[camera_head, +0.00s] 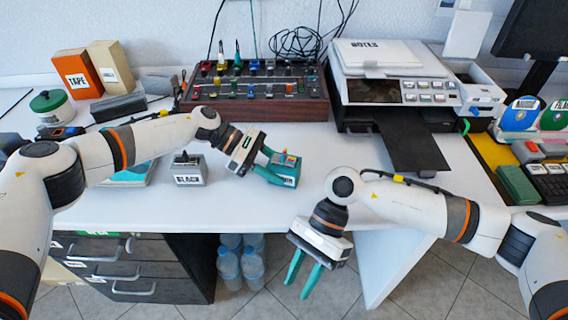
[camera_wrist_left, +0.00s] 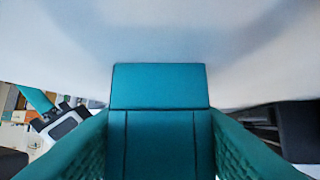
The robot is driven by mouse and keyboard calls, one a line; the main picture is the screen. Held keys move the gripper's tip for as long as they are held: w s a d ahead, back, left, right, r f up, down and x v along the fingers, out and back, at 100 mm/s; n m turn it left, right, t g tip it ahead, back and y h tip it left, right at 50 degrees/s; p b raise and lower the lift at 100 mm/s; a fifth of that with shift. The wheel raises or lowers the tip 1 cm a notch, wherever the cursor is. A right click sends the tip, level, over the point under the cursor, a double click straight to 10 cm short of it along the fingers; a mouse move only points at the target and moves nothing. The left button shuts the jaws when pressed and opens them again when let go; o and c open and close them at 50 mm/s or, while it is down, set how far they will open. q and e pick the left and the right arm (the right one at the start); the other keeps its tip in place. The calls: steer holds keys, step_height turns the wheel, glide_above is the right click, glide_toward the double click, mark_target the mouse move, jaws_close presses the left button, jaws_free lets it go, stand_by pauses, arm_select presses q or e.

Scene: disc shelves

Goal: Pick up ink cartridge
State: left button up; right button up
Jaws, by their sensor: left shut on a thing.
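A teal ink cartridge (camera_head: 287,173) with a small coloured top is on the white desk, right of centre in the head view. My left gripper (camera_head: 272,165) is shut on it from the left. In the left wrist view the teal cartridge (camera_wrist_left: 160,140) fills the space between the two green fingers. Its underside is hidden, so I cannot tell whether it touches the desk. A grey cartridge (camera_head: 189,170) marked BLACK stands upright to the left. My right gripper (camera_head: 303,279) is open and empty, in front of the desk's front edge.
A printer (camera_head: 391,90) with its black tray (camera_head: 411,142) extended stands at the back right. A control box (camera_head: 254,97) with several knobs is at the back. A teal item (camera_head: 130,176) lies partly behind my left arm.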

steer(key=w+a+r+n+t+h, duration=0.1)
steer(key=w+r+t, duration=0.1)
steer(key=w+r, duration=0.1)
steer(key=w+a+r+n+t+h, duration=0.1)
steer(key=w+r+n+t, duration=0.1)
steer(key=w, duration=0.3)
steer(key=w+a+r+n+t+h, duration=0.1)
steer(key=w+r, duration=0.2)
steer(key=r, duration=0.1)
steer(key=shift+w+t+h, duration=0.3)
steer(key=shift+w+t, duration=0.1)
steer(key=w+a+r+n+t+h, duration=0.25)
steer(key=w+r+t, duration=0.4)
steer(key=r, duration=0.65)
glide_above(284, 152)
steer(key=s+a, duration=0.1)
steer(key=s, duration=0.1)
step_height(284, 152, down, 6)
steer(key=shift+w+a+f, duration=0.1)
steer(key=shift+a, duration=0.05)
steer(key=shift+s+d+x, duration=0.15)
steer(key=shift+x, duration=1.15)
steer(key=shift+s+d+x, duration=0.15)
steer(key=shift+x, duration=1.15)
jaws_close()
